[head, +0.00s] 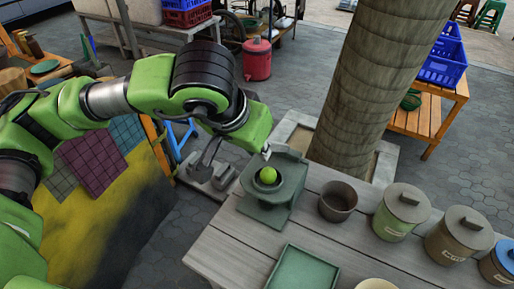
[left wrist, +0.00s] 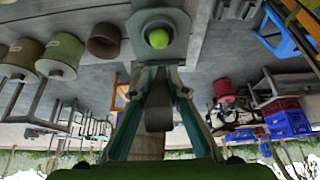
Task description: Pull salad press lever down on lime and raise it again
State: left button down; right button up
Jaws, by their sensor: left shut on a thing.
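The grey-green salad press (head: 262,212) stands at the left end of the grey plank table (head: 228,250). A round green lime (head: 268,175) sits in its dark cup and looks whole and uncovered from above. The lime also shows in the left wrist view (left wrist: 158,38). My left gripper (head: 266,151) is at the back of the press, just beyond the lime. In the left wrist view its two fingers (left wrist: 159,72) close around the grey lever (left wrist: 158,112) between them. The lever's exact angle is hard to tell. My right gripper is out of view.
A dark brown pot (head: 338,201) and several lidded canisters (head: 402,212) stand right of the press. A green tray (head: 302,272) lies in front. A thick trunk (head: 375,90) rises behind the table.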

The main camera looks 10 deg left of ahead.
pick_arm(q)
jog(key=c, duration=2)
grip_release()
jog(key=shift+o, duration=0.2)
jog(key=shift+s, duration=0.1)
jog(key=v, duration=1.2)
